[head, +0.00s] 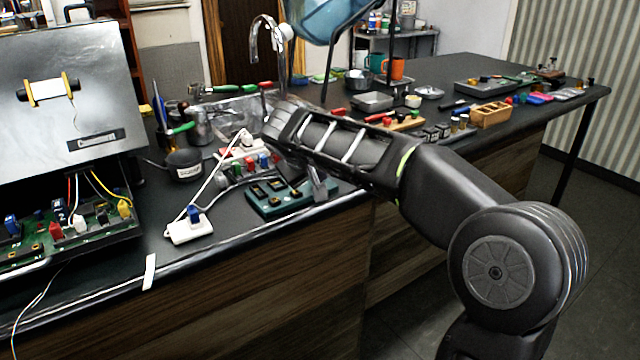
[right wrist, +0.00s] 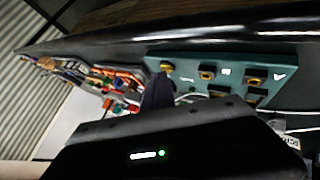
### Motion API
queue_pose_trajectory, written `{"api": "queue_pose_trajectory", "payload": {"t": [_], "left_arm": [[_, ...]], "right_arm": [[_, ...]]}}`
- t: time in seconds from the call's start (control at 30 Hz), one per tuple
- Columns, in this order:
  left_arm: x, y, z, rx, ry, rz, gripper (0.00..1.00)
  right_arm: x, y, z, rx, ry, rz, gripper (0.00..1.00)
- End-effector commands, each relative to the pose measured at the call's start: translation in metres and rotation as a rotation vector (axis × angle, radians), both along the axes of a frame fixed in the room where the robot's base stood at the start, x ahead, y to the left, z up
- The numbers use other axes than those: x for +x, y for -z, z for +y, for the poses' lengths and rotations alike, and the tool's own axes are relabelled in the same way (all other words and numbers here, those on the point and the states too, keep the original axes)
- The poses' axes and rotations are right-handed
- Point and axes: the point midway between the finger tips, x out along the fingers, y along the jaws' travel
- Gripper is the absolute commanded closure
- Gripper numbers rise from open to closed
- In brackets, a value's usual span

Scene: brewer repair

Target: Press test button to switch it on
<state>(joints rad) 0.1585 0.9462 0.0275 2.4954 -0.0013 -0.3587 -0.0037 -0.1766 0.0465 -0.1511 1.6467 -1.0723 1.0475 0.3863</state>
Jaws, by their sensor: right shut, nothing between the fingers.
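A teal board (head: 262,205) with several black and gold blocks lies near the front edge of the dark counter. It also shows in the right wrist view (right wrist: 190,62), where small white marks are visible on it. I cannot tell for certain which part is the test button. My right gripper (head: 320,190) is shut and empty, pointing down at the board's right side. Its dark fingers (right wrist: 157,92) overlap the board's edge in the right wrist view; contact cannot be told. My right forearm hides part of the counter behind. My left gripper is not in view.
An opened brewer (head: 70,100) with a green circuit board (head: 95,232) stands at left. A white socket box (head: 190,232) with a blue plug and a power strip (head: 240,153) lie near the teal board. A faucet (head: 268,45) and a blue jug (head: 325,18) are behind.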

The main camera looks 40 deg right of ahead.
Motion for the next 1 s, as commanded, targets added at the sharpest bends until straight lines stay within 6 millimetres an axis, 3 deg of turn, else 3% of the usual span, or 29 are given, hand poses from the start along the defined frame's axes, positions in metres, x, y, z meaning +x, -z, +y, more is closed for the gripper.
{"api": "queue_pose_trajectory", "payload": {"t": [0.7, 1.0], "left_arm": [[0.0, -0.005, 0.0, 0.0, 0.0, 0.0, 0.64], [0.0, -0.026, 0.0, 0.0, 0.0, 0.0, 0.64]], "right_arm": [[0.0, -0.009, 0.0, 0.0, 0.001, 0.001, 1.0], [0.0, -0.037, 0.0, 0.001, -0.001, 0.0, 1.0]]}}
